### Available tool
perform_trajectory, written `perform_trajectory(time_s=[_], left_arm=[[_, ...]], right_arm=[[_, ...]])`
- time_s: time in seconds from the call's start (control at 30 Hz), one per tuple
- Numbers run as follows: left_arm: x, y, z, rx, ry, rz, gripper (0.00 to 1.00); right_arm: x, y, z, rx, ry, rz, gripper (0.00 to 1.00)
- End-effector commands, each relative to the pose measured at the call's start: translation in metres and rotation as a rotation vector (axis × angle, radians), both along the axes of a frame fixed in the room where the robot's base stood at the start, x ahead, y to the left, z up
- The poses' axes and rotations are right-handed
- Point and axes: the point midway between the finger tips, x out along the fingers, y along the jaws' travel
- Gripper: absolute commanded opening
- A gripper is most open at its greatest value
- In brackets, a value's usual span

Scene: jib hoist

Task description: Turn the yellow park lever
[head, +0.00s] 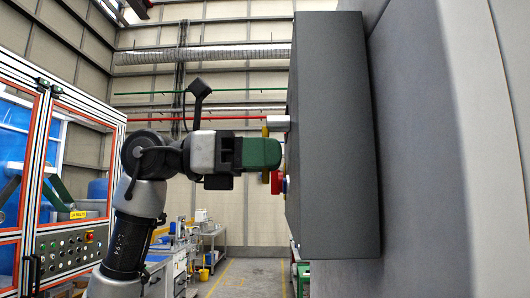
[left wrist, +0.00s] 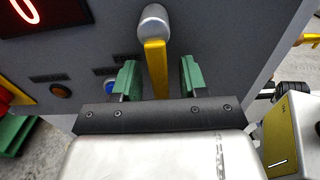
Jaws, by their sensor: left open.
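The yellow park lever (left wrist: 157,72) hangs straight down from a round grey metal hub (left wrist: 153,22) on the dark panel in the left wrist view. My left gripper (left wrist: 157,80) is open, with one green finger on each side of the lever. Gaps show between the lever and both fingers. The lever's lower end is hidden behind the gripper body. In the head view my left gripper (head: 264,153) reaches right to the panel face of a dark grey box (head: 335,140), and only a bit of yellow lever (head: 265,131) shows above it. My right gripper is not in view.
The panel also carries a red-lit display (left wrist: 40,14), an orange button (left wrist: 61,91) and a blue button (left wrist: 111,86). A red button (head: 277,182) sits just below the gripper in the head view. A framed machine cabinet (head: 75,215) stands at left.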

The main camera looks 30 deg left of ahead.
Motion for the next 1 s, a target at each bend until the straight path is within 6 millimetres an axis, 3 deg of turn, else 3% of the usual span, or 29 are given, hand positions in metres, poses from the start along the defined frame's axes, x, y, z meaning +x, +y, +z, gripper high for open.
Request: perform_trajectory(time_s=[0.13,0.4,1.0], left_arm=[[0.0001,0.0,-0.0003,0.0,0.0,0.0,0.43],[0.0001,0.0003,-0.0003,0.0,0.0,0.0,0.01],[0.0008,0.0012,0.0009,-0.041,0.086,0.003,0.0]], right_arm=[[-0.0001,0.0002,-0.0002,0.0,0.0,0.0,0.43],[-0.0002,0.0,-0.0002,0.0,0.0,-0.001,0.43],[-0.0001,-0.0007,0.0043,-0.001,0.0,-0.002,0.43]])
